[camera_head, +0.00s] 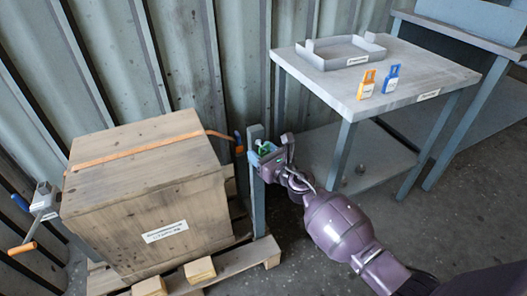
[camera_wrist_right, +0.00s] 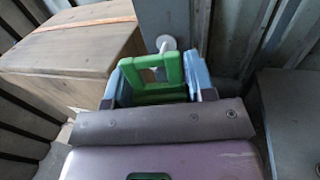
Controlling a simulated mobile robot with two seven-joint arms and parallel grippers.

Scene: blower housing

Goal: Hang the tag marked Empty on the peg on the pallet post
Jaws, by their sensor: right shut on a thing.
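A green tag (camera_wrist_right: 157,76) is held between the blue fingers of my right gripper (camera_wrist_right: 160,88). Its marking cannot be read; it also shows as a small green patch in the head view (camera_head: 265,149). The grey-blue pallet post (camera_head: 257,195) stands at the right corner of the wooden crate, and my right gripper (camera_head: 266,158) is at its upper part. In the right wrist view, a peg with a pale round end (camera_wrist_right: 167,42) sticks out from the post, just beyond the tag's top edge. I cannot tell whether the peg passes through the tag. My left gripper is out of view.
The wooden crate (camera_head: 150,190) with an orange strap (camera_head: 150,147) stands on a pallet (camera_head: 240,262). A grey table (camera_head: 420,75) at the right bears a tray (camera_head: 341,58), an orange tag (camera_head: 367,84) and a blue tag (camera_head: 391,79). An orange-handled crank (camera_head: 24,247) is left of the crate.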

